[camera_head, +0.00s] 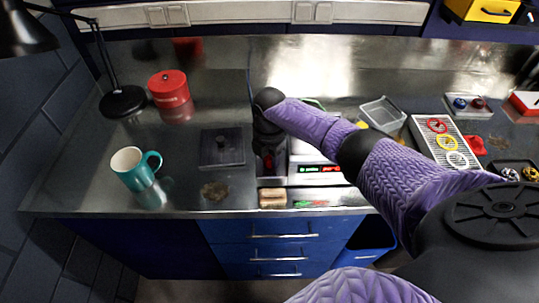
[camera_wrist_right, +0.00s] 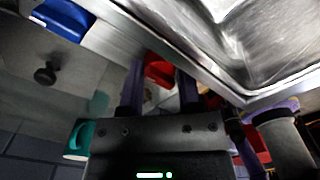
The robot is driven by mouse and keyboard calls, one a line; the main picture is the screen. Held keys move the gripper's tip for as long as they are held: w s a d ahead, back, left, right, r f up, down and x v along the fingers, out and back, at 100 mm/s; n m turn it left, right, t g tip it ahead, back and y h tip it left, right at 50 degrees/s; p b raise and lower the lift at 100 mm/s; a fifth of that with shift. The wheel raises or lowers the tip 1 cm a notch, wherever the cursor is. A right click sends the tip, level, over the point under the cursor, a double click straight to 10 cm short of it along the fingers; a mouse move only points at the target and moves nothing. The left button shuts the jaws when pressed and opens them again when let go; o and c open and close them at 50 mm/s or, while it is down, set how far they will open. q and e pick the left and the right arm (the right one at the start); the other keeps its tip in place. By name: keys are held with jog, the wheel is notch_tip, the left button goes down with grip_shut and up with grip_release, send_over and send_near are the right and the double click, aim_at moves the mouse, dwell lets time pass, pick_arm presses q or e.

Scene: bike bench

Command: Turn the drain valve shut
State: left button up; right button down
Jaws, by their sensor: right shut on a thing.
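My right gripper (camera_head: 268,160) reaches down at the middle of the bench, pointing away from the wrist. In the right wrist view my right gripper (camera_wrist_right: 160,95) has a red part, seemingly the drain valve's handle (camera_wrist_right: 160,71), between its two purple fingers. The gripper is shut on it. The handle sits close to the edge of a bright steel basin (camera_wrist_right: 270,60). The fingers and wrist hide most of the valve, so its turn angle cannot be told. My left gripper is not in view.
A dark plate with a knob (camera_head: 221,155) and a teal mug (camera_head: 133,168) stand left. A red canister (camera_head: 168,88) and lamp (camera_head: 123,102) are behind. A box with lit displays (camera_head: 320,169), a clear bin (camera_head: 383,112) and a ring tray (camera_head: 436,150) lie right.

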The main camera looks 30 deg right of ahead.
aim_at(269, 156)
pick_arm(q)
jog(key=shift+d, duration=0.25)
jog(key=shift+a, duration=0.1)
pick_arm(e)
jog(key=c, duration=0.6)
grip_release()
jog(key=shift+o, duration=1.6)
notch_tip(269, 156, up, 10)
jog(key=shift+r+p, duration=0.1)
jog(key=shift+p, duration=1.1)
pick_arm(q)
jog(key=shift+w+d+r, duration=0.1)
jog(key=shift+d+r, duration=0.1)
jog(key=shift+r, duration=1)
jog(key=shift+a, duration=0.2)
